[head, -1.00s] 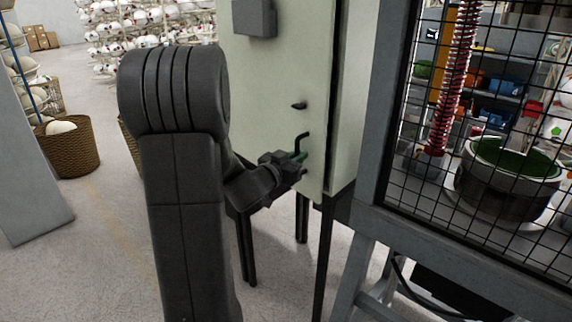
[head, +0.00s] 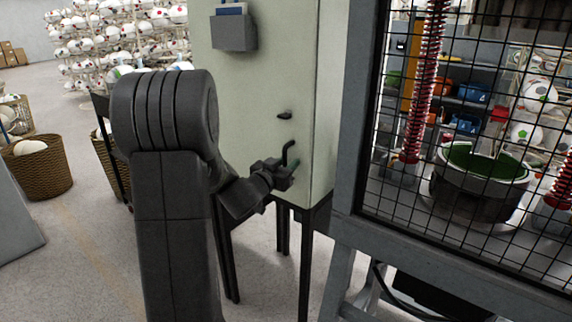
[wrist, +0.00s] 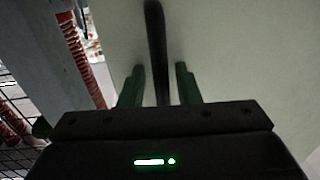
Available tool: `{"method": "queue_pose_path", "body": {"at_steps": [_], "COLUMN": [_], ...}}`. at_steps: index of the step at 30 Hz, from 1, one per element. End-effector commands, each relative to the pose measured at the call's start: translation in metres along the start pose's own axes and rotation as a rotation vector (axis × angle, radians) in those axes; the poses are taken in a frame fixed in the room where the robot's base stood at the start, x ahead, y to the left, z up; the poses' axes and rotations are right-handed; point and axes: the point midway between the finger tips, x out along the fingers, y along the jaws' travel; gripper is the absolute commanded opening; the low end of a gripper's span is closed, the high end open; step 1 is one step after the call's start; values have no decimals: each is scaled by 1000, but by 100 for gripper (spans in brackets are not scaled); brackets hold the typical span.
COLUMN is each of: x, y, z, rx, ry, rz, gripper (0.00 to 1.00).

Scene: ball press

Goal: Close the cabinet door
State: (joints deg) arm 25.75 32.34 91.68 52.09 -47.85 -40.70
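The pale green cabinet door (head: 245,90) stands upright in the middle of the head view. Its right edge lies against the cabinet side, with no clear gap visible there. A black bent handle (head: 290,150) is on the door near that edge. My gripper (head: 293,169) is at the handle, low on the door. In the wrist view the two green fingers of my gripper (wrist: 159,85) stand apart, one on each side of the black handle (wrist: 156,45), with space on both sides. The door surface (wrist: 240,50) fills the right of that view.
A small black latch (head: 284,114) sits above the handle, and a grey document holder (head: 233,32) higher up. A grey-framed mesh guard (head: 350,130) stands close on the right, with a press behind it. Wicker baskets (head: 38,170) stand at left. Floor at lower left is clear.

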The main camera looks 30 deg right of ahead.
Motion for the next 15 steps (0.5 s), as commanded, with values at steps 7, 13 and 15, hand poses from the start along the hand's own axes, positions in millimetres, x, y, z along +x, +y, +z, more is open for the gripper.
{"method": "queue_pose_path", "body": {"at_steps": [7, 13, 15], "x": [-3, -31, -48], "y": [0, -1, -1], "z": [1, 2, 1], "rx": [0, 1, 1], "ry": [-2, -2, -1], "rz": [-1, -3, -4], "gripper": [30, 30, 30]}}
